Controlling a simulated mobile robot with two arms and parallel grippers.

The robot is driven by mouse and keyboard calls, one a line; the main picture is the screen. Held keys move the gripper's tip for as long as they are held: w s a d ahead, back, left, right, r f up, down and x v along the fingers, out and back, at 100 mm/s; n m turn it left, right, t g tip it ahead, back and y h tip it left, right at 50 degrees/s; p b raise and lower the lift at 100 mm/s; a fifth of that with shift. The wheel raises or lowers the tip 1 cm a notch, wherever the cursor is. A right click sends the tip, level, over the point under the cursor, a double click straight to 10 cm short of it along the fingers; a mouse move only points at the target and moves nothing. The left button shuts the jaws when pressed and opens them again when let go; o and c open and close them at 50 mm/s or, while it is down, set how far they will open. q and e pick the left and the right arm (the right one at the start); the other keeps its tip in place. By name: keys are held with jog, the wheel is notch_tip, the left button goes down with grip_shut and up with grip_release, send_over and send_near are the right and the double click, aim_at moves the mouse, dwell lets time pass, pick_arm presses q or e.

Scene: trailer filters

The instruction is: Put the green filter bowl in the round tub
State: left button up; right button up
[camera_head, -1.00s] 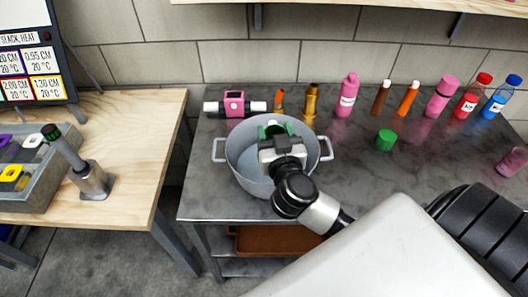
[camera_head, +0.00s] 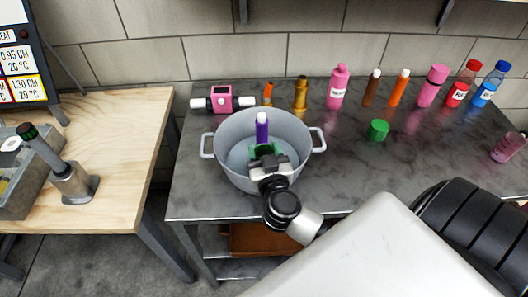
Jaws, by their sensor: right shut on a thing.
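The round tub (camera_head: 222,160) is a grey pot with two side handles on the dark metal table. My right gripper (camera_head: 266,158) is over the near part of the tub's opening, shut on a green piece that looks like the green filter bowl (camera_head: 254,151). The gripper hides much of this piece, and I cannot tell whether it touches the tub floor. A purple bottle with a white top (camera_head: 262,129) shows upright just behind the green piece; its base is hidden. A separate short green cylinder (camera_head: 378,130) stands on the table to the right. My left gripper is not in view.
A pink device (camera_head: 222,98), an orange piece, a brass piece (camera_head: 301,92) and several bottles line the back of the table (camera_head: 340,150). A pink translucent cup (camera_head: 507,146) is at the right. A wooden table (camera_head: 120,150) with a grey tray stands left, across a gap.

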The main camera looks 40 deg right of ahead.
jog(key=o, duration=1.5)
jog(key=shift+f, duration=0.1)
jog(key=shift+c, duration=0.2)
jog(key=shift+s+a, duration=0.1)
jog(key=shift+s, duration=0.05)
jog(key=v, duration=1.1)
jog(key=shift+s+b, duration=0.35)
jog(key=shift+b, duration=0.05)
jog(key=shift+a, duration=0.1)
